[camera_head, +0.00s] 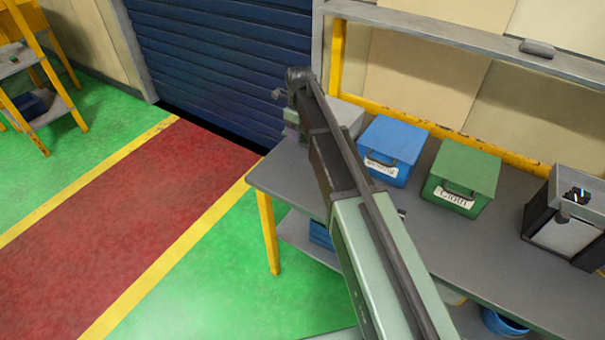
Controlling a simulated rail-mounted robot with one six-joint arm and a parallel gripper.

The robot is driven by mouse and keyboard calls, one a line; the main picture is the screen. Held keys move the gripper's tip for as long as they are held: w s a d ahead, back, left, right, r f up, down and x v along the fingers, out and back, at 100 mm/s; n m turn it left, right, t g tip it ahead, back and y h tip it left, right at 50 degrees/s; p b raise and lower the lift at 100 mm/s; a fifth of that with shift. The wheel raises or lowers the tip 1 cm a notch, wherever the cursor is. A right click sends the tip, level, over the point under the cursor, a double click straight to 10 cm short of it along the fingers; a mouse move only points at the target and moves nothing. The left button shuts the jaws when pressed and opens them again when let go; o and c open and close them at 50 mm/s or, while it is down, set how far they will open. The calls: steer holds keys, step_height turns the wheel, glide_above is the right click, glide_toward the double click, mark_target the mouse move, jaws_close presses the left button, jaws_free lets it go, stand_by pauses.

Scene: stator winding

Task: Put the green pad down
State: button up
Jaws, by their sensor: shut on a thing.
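No green pad shows in the head view. My arm runs from the bottom edge up across the middle of the view, in front of the workbench (285,180). I cannot make out my gripper or its fingers, so what they hold is hidden from me. The arm covers part of the bench top and whatever lies behind it.
A blue box (395,145), a green box (467,170) with white label, and a grey box (347,117) stand along the bench back. A black-and-silver container (565,220) stands right. Blue bins sit below. A blue shutter (220,60) and red walkway (130,235) lie left.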

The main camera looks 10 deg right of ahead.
mark_target(300, 179)
step_height(300, 179, down, 21)
steer(key=b, duration=2)
steer(key=shift+w+r, duration=0.1)
steer(key=shift+r, duration=0.3)
steer(key=shift+f, duration=0.2)
steer(key=o, duration=0.9)
steer(key=shift+c, duration=0.2)
step_height(300, 179, up, 13)
steer(key=p, duration=1.3)
steer(key=s+n, duration=2.7)
steer(key=s, duration=0.1)
steer(key=shift+s+f+b, duration=0.25)
steer(key=shift+f+b, duration=0.05)
